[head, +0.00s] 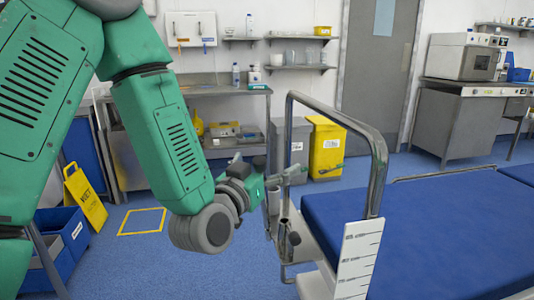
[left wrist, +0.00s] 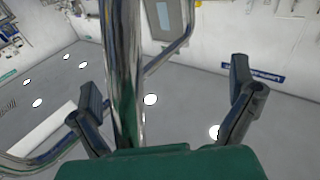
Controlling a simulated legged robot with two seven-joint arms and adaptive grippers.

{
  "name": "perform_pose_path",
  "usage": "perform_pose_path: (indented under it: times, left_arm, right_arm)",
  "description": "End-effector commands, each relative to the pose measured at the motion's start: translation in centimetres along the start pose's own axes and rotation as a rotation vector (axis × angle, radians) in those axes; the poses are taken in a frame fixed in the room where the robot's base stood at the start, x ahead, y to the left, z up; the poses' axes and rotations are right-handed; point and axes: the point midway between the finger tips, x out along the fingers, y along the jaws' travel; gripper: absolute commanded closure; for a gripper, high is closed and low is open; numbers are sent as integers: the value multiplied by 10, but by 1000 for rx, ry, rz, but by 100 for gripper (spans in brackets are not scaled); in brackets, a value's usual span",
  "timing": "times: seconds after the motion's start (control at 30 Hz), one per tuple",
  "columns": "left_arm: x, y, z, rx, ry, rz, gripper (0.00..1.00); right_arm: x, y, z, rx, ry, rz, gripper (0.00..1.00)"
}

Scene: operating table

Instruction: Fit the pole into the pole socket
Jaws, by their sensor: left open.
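My left gripper (head: 303,172) is at the near left end of the operating table (head: 430,225), beside the chrome end rail (head: 368,140). Its two fingers are spread apart in the left wrist view (left wrist: 168,95). A thick upright chrome tube (left wrist: 122,70) passes between them there, closer to the left finger. I cannot tell whether this tube is the pole or a post of the rail. A metal bracket with a short tube, which looks like the pole socket (head: 284,238), is on the table's end below the gripper. No separate pole is clear in the head view. My right gripper is out of view.
A white height scale (head: 358,258) stands at the table's near corner. A yellow bin (head: 326,147) and a grey bin (head: 296,142) stand behind the gripper. A yellow wet-floor sign (head: 86,198) and blue crates (head: 62,240) are at left.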

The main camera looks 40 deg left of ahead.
Motion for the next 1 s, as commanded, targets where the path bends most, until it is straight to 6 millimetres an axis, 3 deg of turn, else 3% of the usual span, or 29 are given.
perform_pose_path:
  times: [0.2,0.57,0.67,0.87,1.0]
  left_arm:
    - [3,1,-25,1,3,1,0]
    - [4,1,-29,1,0,0,0]
    - [4,1,-29,1,0,1,28]
    - [4,1,-29,0,0,1,98]
    - [4,1,-29,0,0,1,100]
  right_arm:
    - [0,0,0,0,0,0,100]
    - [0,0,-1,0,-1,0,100]
    - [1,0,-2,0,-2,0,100]
    - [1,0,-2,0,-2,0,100]
    - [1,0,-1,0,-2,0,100]
